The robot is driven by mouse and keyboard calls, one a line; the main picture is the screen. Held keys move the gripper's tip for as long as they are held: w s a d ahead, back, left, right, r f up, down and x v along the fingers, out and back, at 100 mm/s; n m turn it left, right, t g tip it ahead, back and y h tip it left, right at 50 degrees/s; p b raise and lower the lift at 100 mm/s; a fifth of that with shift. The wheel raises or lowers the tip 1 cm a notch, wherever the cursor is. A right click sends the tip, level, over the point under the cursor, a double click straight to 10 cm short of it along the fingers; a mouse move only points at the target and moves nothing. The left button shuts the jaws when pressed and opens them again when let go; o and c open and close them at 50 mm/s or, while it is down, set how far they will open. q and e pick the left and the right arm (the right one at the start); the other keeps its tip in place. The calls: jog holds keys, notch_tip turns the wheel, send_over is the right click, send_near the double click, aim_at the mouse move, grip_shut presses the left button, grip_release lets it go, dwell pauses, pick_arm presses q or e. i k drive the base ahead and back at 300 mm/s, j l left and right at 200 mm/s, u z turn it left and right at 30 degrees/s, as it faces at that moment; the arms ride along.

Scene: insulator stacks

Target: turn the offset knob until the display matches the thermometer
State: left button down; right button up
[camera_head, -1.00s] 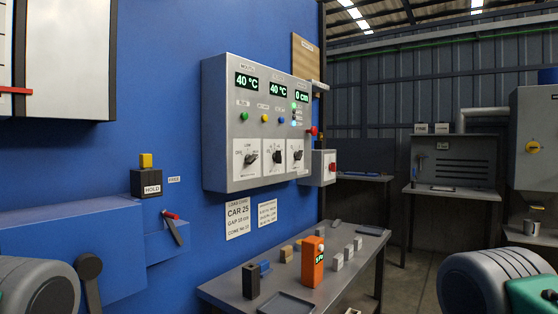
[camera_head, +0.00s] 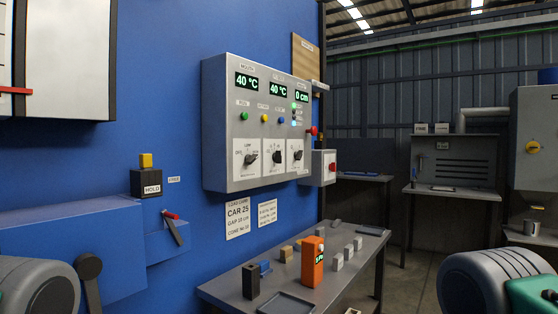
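A grey control panel (camera_head: 218,110) hangs on the blue wall. Its left display (camera_head: 247,80) and middle display (camera_head: 278,88) both read 40 °C. Its right display (camera_head: 302,96) reads 0 cm. Three dark knobs sit low on white plates: a left knob (camera_head: 250,158), a middle knob (camera_head: 277,157) and a right knob (camera_head: 298,156). Their labels are too small to tell which is the offset knob. An orange handheld device (camera_head: 312,262) with a small lit screen stands upright on the table; its reading is illegible. Only rounded arm parts show at the lower corners; neither gripper is in view.
The dark table (camera_head: 222,291) below the panel holds a tray (camera_head: 286,303), a dark block (camera_head: 251,281) and several small blocks. A HOLD box (camera_head: 146,183) with a yellow button and a red-tipped lever (camera_head: 173,229) are at left. Floor shows at right.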

aim_at(277, 156)
jog(key=u, duration=1.7)
jog(key=z, duration=1.7)
jog(key=i+l+z, duration=0.35)
jog(key=l, duration=0.15)
jog(key=i+l+z, duration=0.75)
jog(key=i+l+u, duration=0.1)
jog(key=i, duration=0.35)
jog(key=i+l+u, duration=0.15)
jog(key=i, duration=0.25)
jog(key=i+l+u, duration=0.1)
jog(key=i, duration=0.35)
jog(key=i+l+u, duration=0.1)
jog(key=i+l, duration=0.25)
jog(key=i, duration=0.05)
